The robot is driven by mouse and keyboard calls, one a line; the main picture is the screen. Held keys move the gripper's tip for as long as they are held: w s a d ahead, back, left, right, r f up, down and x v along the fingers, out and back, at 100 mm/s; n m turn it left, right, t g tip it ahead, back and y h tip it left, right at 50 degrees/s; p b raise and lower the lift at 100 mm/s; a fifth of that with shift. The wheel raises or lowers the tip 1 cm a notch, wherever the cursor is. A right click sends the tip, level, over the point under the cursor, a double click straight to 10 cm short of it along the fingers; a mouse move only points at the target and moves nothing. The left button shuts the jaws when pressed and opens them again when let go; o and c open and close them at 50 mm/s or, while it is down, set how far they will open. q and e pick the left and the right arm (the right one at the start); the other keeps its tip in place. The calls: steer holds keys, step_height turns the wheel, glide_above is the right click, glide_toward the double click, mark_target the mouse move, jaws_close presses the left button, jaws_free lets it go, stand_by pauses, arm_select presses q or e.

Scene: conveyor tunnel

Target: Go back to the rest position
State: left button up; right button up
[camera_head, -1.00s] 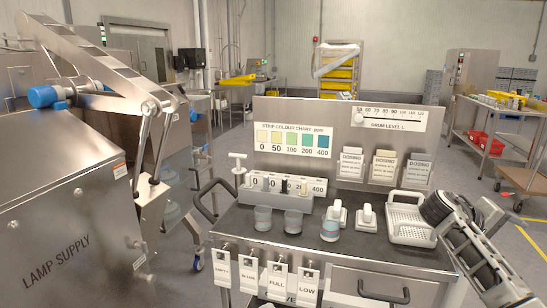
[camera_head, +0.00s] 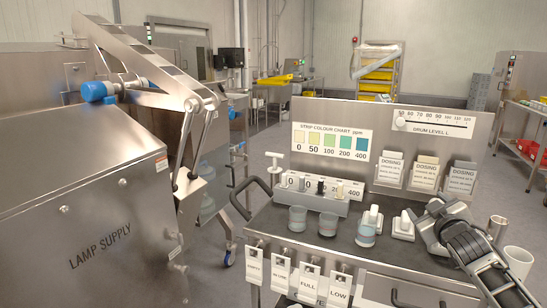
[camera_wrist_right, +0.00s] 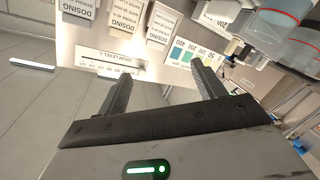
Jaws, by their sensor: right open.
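My right gripper (camera_wrist_right: 163,83) is open, and nothing is between its two dark fingers in the right wrist view. In the head view my right arm comes in from the lower right, with its dark wrist over the right part of the cart top (camera_head: 272,222). The fingertips are hard to make out there. In the wrist view the fingers point toward the cart's back panel, with the colour chart (camera_wrist_right: 190,55) and drum level scale (camera_wrist_right: 108,62) beyond them, upside down. My left gripper is not in view.
Glass beakers (camera_head: 328,224) and white-handled pieces (camera_head: 368,228) stand on the cart near my right arm. A metal cup (camera_head: 497,228) and a white cup (camera_head: 518,262) are at the right. Dosing cards (camera_head: 425,175) hang behind. The lamp supply cabinet (camera_head: 90,220) fills the left.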

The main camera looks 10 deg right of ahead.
steer(key=s+a+f+y, duration=0.1)
steer(key=s+a+f, duration=0.1)
steer(key=a+f, duration=0.1)
steer(key=s+a+f+g+y, duration=0.1)
steer(key=a+f, duration=0.2)
steer(key=f, duration=0.2)
steer(key=s+a+f+n+y, duration=0.1)
steer(key=s+a+f, duration=0.1)
steer(key=a+f, duration=0.2)
steer(key=shift+s, duration=0.35)
steer(key=s+a+f+g+y, duration=0.1)
steer(key=s+a+f, duration=0.3)
steer(key=s+a, duration=0.3)
steer(key=s+a+f+m+g+y, duration=0.1)
steer(key=s+a+f+g, duration=0.1)
steer(key=s+a+f, duration=0.2)
steer(key=s+a+f+m+g+y, duration=0.1)
steer(key=s+a+f, duration=0.4)
steer(key=s+a, duration=0.5)
steer(key=s+y, duration=0.1)
steer(key=s, duration=0.5)
steer(key=shift+s+a+g, duration=0.2)
steer(key=shift+s+g, duration=0.1)
